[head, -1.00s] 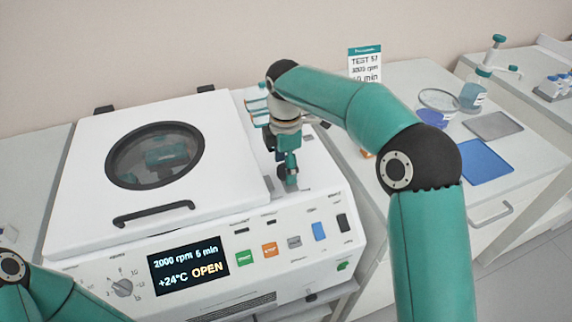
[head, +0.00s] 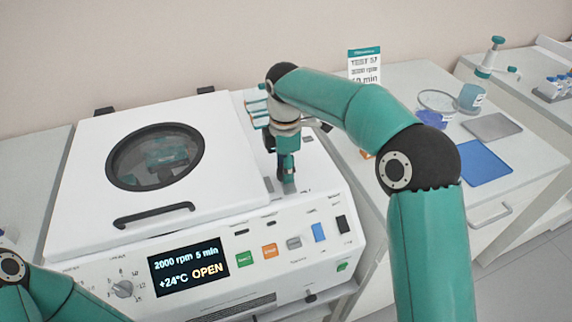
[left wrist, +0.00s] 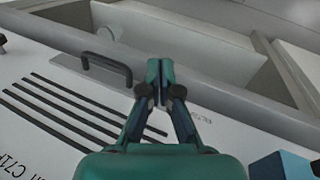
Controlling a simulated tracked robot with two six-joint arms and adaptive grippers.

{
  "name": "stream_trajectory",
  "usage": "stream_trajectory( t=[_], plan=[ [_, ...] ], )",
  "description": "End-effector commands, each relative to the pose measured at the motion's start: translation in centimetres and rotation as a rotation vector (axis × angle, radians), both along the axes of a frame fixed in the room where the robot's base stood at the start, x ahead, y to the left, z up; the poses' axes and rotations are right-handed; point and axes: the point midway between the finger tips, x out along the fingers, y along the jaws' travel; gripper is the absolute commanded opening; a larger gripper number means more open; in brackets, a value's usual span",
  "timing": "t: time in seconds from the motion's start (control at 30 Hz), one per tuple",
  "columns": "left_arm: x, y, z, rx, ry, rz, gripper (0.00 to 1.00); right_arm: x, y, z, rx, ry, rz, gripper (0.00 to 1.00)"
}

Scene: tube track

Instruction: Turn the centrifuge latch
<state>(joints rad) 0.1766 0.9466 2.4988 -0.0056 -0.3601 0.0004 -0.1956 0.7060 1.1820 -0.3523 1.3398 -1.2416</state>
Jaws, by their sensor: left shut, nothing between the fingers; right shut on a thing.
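The white centrifuge (head: 235,130) stands on the bench with its lid (head: 90,165) lying down; the lid has a round window and a black handle. Its display (head: 188,268) reads 2000 rpm 5 min, +24°C, OPEN. My right gripper (head: 287,172) points down at the top panel, right of the lid, shut on the small grey latch (head: 290,188). The fingers hide most of the latch, so its angle is unclear. My left gripper (left wrist: 160,66) is shut and empty in the left wrist view; in the head view only its arm shows, at lower left.
The front panel carries a knob (head: 123,289) and several buttons. The right bench holds a blue mat (head: 485,163), a grey mat (head: 492,126), a dish (head: 437,102) and a bottle (head: 471,96). A sign (head: 365,66) stands behind my right arm.

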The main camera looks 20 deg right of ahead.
Motion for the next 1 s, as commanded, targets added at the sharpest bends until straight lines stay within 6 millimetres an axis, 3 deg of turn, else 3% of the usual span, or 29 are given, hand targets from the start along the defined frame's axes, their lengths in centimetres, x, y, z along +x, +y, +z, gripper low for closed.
stream_trajectory(
  t=[1.0],
  plan=[
    [0.0, 0.0, 3.3, 0.000, 0.000, 0.000, 0.00, 0.2, 0.0, 0.2, 0.000, -0.005, -0.883, 0.10]
  ],
)
